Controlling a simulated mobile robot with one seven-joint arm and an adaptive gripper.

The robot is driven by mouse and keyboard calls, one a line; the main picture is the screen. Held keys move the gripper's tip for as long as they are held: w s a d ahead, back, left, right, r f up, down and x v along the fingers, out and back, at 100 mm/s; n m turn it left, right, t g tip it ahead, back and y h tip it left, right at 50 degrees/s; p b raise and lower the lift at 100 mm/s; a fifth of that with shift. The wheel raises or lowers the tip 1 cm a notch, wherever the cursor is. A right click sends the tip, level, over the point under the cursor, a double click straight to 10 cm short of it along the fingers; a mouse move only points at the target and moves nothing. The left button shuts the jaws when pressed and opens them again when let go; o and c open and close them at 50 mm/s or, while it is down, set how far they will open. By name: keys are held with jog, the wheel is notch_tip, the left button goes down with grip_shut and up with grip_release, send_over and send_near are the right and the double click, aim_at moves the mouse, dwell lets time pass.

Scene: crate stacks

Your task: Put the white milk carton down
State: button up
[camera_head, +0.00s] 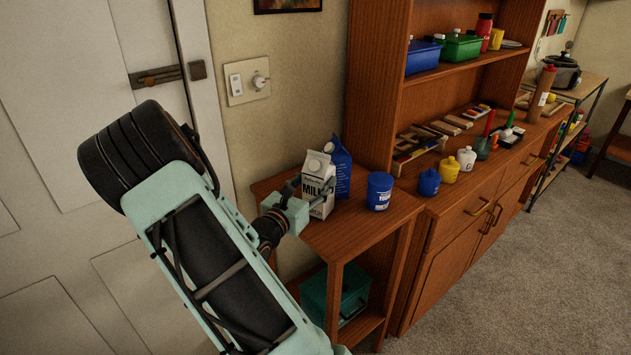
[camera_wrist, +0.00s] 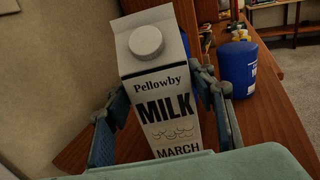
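The white milk carton (camera_head: 318,183) is upright above the small side table (camera_head: 352,240) or on it; the head view does not clearly show whether its base touches the wood. In the wrist view the carton (camera_wrist: 160,100) has a white cap and black "MILK" lettering. My gripper (camera_head: 308,187) has one finger on each side of the carton, and the fingertips in the wrist view (camera_wrist: 160,80) appear to press its sides. The carton's lower end is hidden behind my gripper in the wrist view.
A blue carton (camera_head: 341,165) stands close behind the milk carton. A blue tub (camera_head: 379,191) stands to its right. The table's front part is bare. A wooden cabinet (camera_head: 455,225) rises to the right, and a wall with switches (camera_head: 247,80) is behind.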

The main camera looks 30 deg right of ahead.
jog(key=o, duration=0.3)
jog(key=shift+r, duration=0.1)
jog(key=shift+a, duration=0.2)
jog(key=v, duration=1.1)
jog(key=shift+s+a, duration=0.25)
jog(key=shift+a, duration=0.05)
jog(key=shift+r, duration=0.1)
